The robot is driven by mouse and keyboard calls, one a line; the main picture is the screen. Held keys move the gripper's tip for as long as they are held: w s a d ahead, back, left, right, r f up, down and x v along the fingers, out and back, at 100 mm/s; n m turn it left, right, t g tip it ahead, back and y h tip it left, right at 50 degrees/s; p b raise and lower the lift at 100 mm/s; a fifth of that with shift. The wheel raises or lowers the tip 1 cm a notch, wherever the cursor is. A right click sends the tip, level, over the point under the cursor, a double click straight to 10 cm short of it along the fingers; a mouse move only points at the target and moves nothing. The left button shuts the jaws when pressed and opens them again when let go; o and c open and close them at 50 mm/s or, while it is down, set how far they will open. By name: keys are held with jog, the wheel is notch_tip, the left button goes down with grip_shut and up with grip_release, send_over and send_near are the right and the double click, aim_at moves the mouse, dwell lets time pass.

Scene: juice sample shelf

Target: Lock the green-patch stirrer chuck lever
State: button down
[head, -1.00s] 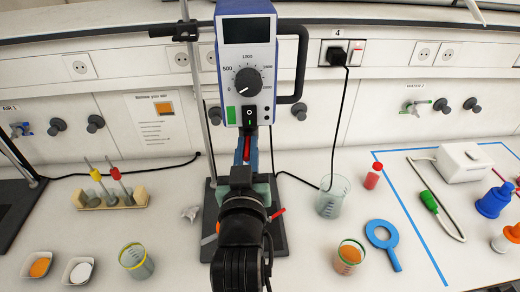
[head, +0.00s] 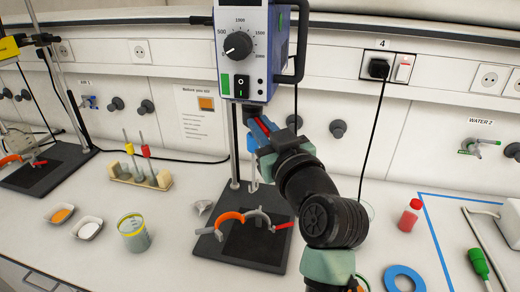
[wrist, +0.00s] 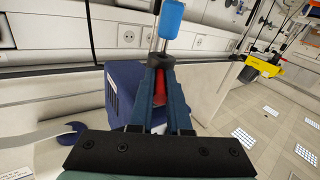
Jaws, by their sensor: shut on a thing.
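The stirrer (head: 240,45) has a white front, a dial, a blue side and a green patch (head: 225,84) at the lower left of its front. My gripper (head: 254,122) is just under the stirrer's housing, its blue fingers shut on the red chuck lever (head: 264,125). In the wrist view the red lever (wrist: 160,92) shows between the fingers, with a dark round piece at their tips. The stirrer's blue housing (wrist: 124,88) is beside the fingers there. The chuck is mostly hidden by my gripper, and I cannot tell whether the lever is locked.
A test-tube rack (head: 140,176), a beaker (head: 133,235) and two small dishes are to the left. A red-capped bottle (head: 409,217) and a blue ring (head: 404,278) are to the right.

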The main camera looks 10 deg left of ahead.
jog(key=shift+w+d+f+n+g+y+b, duration=0.15)
jog(key=shift+d+n+g+y+b, duration=0.1)
jog(key=shift+n+g+y+b, duration=0.5)
jog(key=shift+r+b, duration=0.2)
jog(key=shift+b, duration=0.15)
jog(key=c, duration=0.9)
grip_release()
jog(key=shift+o, duration=0.2)
jog(key=b+v, duration=0.3)
jog(key=v, duration=1)
jog(key=shift+b, duration=0.3)
jog(key=shift+a+f, duration=0.1)
